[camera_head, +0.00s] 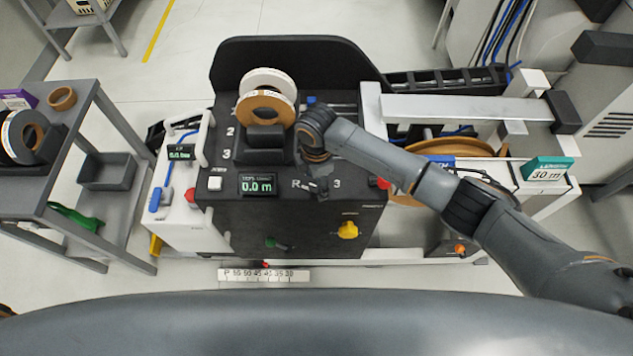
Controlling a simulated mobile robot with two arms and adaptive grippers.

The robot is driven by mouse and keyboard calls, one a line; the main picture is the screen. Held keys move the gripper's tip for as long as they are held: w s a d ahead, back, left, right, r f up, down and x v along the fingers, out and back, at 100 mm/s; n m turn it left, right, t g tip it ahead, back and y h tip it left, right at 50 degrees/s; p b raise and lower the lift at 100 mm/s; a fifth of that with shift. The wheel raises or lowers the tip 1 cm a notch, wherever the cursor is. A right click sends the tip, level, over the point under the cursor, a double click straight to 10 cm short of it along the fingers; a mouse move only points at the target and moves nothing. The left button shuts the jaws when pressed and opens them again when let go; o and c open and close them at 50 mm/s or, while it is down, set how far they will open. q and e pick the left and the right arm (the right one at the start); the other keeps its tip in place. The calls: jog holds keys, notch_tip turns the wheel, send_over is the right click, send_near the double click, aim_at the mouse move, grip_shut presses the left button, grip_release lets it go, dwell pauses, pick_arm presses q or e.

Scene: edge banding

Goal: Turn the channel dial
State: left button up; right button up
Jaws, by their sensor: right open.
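The channel dial is not clearly visible; the wrist and gripper cover the spot between these marks. I cannot tell whether the fingers touch anything. My left gripper is not in view.
A yellow knob (348,230) and a green knob (275,243) sit on the machine's front. A display (258,184) reads 0.0 m, with a white button (215,183) beside it. Tape rolls (267,106) stand behind. A grey cart (110,215) is at left.

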aim_at(317, 186)
notch_tip(317, 186, up, 10)
jog(key=shift+r, duration=0.25)
dwell(0.5)
